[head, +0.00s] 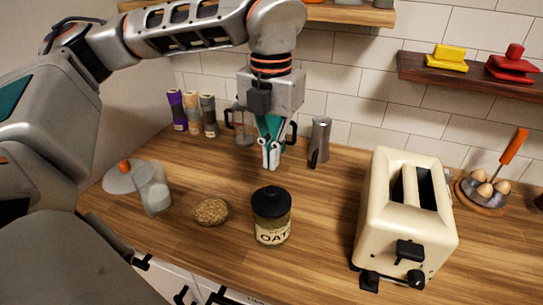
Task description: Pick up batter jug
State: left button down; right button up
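No vessel here is plainly marked as the batter jug. A pale grey cylindrical vessel (153,188) stands at the left of the wooden counter, partly behind my arm, and may be it; I cannot tell for sure. A clear glass vessel (243,128) stands at the back, partly hidden by my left gripper. A slim silver vessel (320,140) with a dark handle stands upright to the right of the gripper. My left gripper (271,165) points down above the middle of the counter, fingertips together, with nothing seen between them. My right gripper is out of view.
An oat jar (271,215) with a black lid and a round brown item (211,211) stand in front of the gripper. A cream toaster (408,215) fills the right. Several tall containers (192,113) line the back left. An egg holder (483,192) is far right.

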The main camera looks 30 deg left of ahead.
aim_at(150, 182)
jog(key=k, duration=1)
